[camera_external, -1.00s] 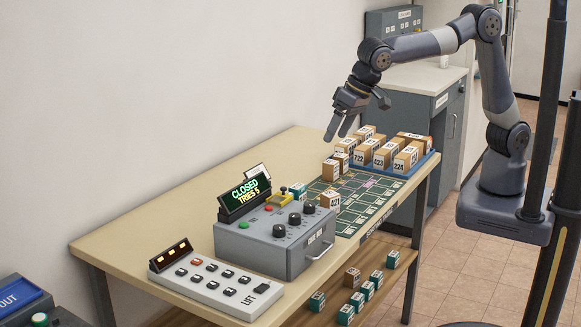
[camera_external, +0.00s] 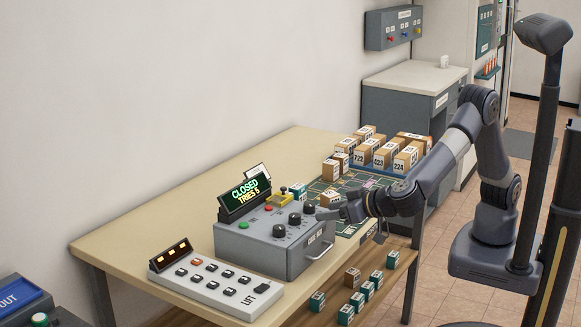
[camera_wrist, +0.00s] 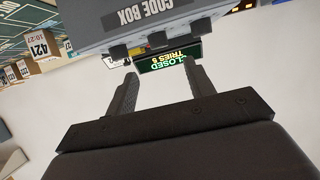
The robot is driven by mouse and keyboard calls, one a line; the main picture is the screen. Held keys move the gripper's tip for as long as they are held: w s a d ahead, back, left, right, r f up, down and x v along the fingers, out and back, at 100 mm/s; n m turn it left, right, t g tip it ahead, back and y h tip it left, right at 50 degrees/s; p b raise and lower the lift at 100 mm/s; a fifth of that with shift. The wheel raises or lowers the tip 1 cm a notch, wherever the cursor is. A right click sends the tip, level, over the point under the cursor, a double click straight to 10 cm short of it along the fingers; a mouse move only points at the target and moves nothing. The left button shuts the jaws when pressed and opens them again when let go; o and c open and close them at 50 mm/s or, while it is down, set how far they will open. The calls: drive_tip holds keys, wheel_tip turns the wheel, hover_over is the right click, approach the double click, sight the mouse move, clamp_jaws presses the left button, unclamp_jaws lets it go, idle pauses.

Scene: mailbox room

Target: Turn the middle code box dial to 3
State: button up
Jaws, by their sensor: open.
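The grey code box (camera_external: 268,246) sits on the table with three black dials in a row on its sloped top. The middle dial (camera_external: 294,219) lies between the near dial (camera_external: 279,231) and the far dial (camera_external: 309,208); their settings are too small to read. The box's display (camera_external: 244,196) reads CLOSED, TRIES 5. My gripper (camera_external: 324,210) is open and empty at the box's right side, close to the far dial. In the wrist view the code box (camera_wrist: 95,27) is upside down, and the middle dial (camera_wrist: 157,40) shows beyond the gap between my fingers (camera_wrist: 158,70).
A lift panel (camera_external: 215,287) stands left of the code box. A blue tray (camera_external: 405,170) of numbered parcels is at the table's far end. A parcel (camera_external: 330,198) stands on the green mat behind my gripper.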

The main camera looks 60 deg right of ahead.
sight(298, 216)
drive_tip(key=p+x, duration=0.2)
drive_tip(key=x, duration=0.8)
drive_tip(key=shift+c, duration=0.3)
drive_tip(key=shift+f, duration=0.1)
drive_tip(key=c, duration=0.9)
